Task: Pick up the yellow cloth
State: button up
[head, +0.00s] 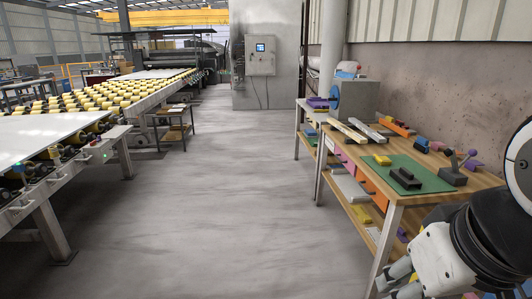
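A small flat yellow piece (382,160) lies at the far left corner of the green mat (418,174) on the wooden workbench. It looks like the yellow cloth, but it is too small to be sure. Another yellow item (361,214) lies on the bench's lower shelf; I cannot tell if it is cloth. My gripper (394,281) is at the bottom right, in front of the bench's near end. It is apart from both yellow things. Its fingers are partly cut off by the frame, so their opening is unclear. I see nothing held.
A dark block (405,178) sits on the mat, with a dark tool (453,176) to its right. A roller conveyor (100,98) runs along the left. The grey floor between is clear.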

aim_at(381, 158)
jog(key=i, duration=1.85)
jog(key=i+z, duration=0.1)
jog(key=i, duration=0.7)
jog(key=i+j+z, duration=0.15)
jog(key=i, duration=0.65)
jog(key=i+j+z, duration=0.1)
jog(key=z, duration=0.8)
